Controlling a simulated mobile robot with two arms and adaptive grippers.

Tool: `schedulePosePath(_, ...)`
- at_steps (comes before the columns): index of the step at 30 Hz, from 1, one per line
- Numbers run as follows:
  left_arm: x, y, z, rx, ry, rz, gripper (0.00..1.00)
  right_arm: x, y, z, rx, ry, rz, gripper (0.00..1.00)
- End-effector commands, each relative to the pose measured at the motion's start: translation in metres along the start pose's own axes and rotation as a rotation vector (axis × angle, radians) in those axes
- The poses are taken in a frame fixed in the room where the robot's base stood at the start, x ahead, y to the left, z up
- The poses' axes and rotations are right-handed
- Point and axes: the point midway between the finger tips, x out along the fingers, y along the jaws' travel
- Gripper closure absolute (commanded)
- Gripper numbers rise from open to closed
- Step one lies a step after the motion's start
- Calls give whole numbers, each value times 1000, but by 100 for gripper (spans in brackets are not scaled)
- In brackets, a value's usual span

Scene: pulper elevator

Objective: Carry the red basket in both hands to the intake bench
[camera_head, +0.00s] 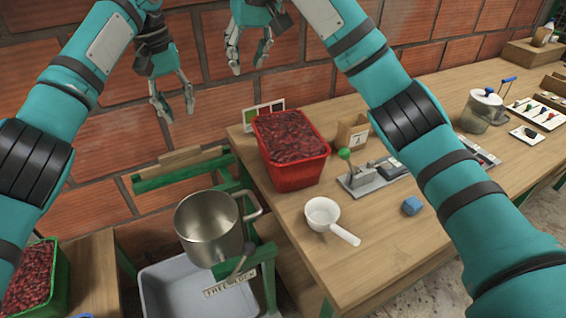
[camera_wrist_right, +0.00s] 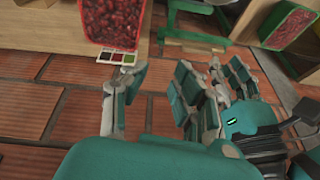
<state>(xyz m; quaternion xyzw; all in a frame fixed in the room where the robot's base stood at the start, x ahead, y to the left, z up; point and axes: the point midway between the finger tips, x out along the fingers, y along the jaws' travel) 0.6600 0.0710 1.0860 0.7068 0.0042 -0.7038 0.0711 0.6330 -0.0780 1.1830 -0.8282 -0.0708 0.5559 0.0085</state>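The red basket (camera_head: 292,176), full of dark red fruit, stands upright on the near left part of the wooden bench (camera_head: 385,262). It also shows at the top of the right wrist view (camera_wrist_right: 117,40). My left gripper (camera_head: 179,114) hangs with fingers apart and empty, left of the basket in the head view. My right gripper (camera_head: 249,67) is also open and empty, above and behind the basket in the picture, in front of the brick wall. Neither gripper touches the basket. No label on the bench names it as the intake bench.
A metal pot (camera_head: 208,228) stands left of the bench above a grey tub (camera_head: 160,290). A green basket of red fruit (camera_head: 62,272) sits at the lower left. A white scoop (camera_head: 322,213), a blue block (camera_head: 412,206) and a numbered card box (camera_head: 352,132) are near the red basket.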

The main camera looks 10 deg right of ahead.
Motion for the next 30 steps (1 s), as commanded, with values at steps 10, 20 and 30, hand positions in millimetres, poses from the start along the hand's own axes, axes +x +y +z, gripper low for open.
schedulePosePath(10,0,0,0,-1,0,0,71,-41,2,-1,1,-1,2,71)
schedulePosePath(20,0,0,0,0,0,0,71,-42,2,-1,1,-1,2,71)
schedulePosePath(30,-30,3,0,0,0,0,71,-70,-1,-12,0,0,1,71)
